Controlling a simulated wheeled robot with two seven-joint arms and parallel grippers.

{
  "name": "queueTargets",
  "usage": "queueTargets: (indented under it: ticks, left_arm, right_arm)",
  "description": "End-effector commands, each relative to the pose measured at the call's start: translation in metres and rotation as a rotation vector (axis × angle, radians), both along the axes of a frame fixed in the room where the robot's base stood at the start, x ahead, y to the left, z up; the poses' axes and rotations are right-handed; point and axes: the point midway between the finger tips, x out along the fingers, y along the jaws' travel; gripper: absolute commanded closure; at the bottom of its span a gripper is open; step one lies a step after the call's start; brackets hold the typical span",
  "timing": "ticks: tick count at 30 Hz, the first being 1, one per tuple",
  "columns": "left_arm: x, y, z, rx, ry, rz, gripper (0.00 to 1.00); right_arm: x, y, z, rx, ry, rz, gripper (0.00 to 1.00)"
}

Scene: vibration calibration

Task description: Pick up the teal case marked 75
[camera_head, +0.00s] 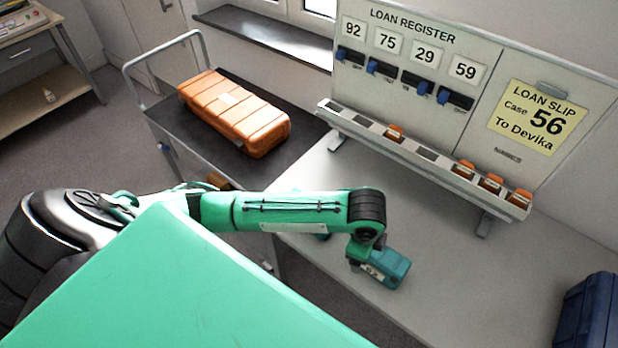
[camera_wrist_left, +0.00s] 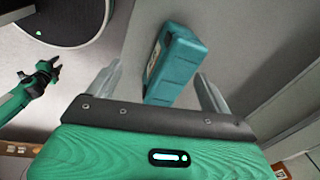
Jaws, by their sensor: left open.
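A teal case (camera_head: 390,267) lies on the pale grey bench below the end of my left arm. Its white label is partly covered and I cannot read the number for certain. In the left wrist view the case (camera_wrist_left: 176,66) shows ahead of and between the two metal fingers of my left gripper (camera_wrist_left: 159,72). That gripper is open, and I cannot tell whether a finger touches the case. In the head view the wrist hides part of the case.
A loan register board (camera_head: 420,70) shows 92, 75, 29 and 59, beside a yellow slip (camera_head: 537,118) reading 56. A rack (camera_head: 345,122) with orange pieces stands before it. An orange case (camera_head: 235,112) lies on a trolley (camera_head: 185,140). A navy case (camera_head: 590,312) is at right.

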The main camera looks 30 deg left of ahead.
Motion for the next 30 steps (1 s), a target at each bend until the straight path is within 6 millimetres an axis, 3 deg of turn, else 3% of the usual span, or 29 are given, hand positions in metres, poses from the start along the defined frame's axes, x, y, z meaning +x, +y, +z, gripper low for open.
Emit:
queueTargets:
  ticks: [3,12,19,23,30]
  left_arm:
    - [0.019,0.032,0.009,0.127,0.016,-0.082,0.17]
    - [0.049,0.117,0.035,0.383,0.108,-0.174,0.17]
    - [0.056,0.149,0.045,0.456,0.151,-0.182,0.17]
    - [0.057,0.157,0.034,0.462,0.157,-0.182,0.17]
    - [0.058,0.175,-0.009,0.461,0.156,-0.182,0.17]
  right_arm:
    - [0.001,0.000,0.002,0.000,-0.001,0.000,0.64]
    - [0.001,-0.001,0.005,-0.001,-0.001,0.001,0.64]
    - [0.001,-0.003,0.006,-0.003,-0.002,0.002,0.64]
    - [0.001,-0.003,0.011,-0.003,-0.002,0.002,0.64]
    - [0.001,-0.003,0.023,-0.004,-0.002,0.003,0.64]
